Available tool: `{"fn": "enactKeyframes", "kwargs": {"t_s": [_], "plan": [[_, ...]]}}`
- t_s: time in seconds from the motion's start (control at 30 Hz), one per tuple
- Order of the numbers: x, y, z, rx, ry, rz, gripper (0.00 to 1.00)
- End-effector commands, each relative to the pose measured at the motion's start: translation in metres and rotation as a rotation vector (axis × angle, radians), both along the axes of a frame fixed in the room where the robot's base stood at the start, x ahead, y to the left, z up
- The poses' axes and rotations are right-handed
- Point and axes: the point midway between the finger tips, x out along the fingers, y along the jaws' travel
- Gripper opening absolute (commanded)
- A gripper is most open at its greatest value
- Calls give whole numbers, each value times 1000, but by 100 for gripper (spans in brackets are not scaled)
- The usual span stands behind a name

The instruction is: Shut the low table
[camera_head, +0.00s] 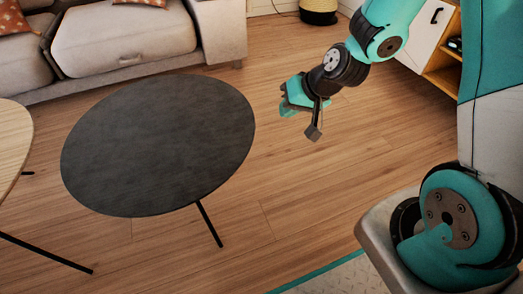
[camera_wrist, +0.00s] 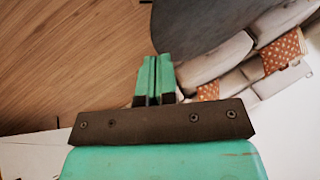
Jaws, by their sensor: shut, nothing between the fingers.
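The low table (camera_head: 160,145) has a dark grey round top on thin black legs and stands left of centre in the head view. I see no door, drawer or lid on it. Part of its dark top also shows at the top of the wrist view (camera_wrist: 195,20). My gripper (camera_head: 288,104) is right of the table, apart from it, in the head view. In the wrist view my gripper's teal fingers (camera_wrist: 157,60) are together with nothing between them.
A second round table (camera_head: 12,140) with a light wood top stands at the left edge. A beige sofa (camera_head: 125,40) is behind. A cabinet with a white door (camera_head: 428,30) and open wooden shelves is at the upper right. Wooden floor between is clear.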

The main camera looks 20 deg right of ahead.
Motion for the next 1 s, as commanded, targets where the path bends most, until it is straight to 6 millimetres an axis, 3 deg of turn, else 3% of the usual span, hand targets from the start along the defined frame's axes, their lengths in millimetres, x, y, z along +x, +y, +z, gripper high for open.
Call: {"fn": "enactKeyframes", "kwargs": {"t_s": [0.03, 0.1, 0.27, 0.43, 0.8, 1.0], "plan": [[4, -12, -35, 2, -3, -48, 0], [9, -23, -53, 1, -16, -94, 0], [15, -32, -68, -3, -31, -133, 0], [26, -24, -87, -2, -32, -130, 0], [67, -1, -150, -3, -31, -128, 0], [77, 26, -144, -4, -33, -127, 0]]}}
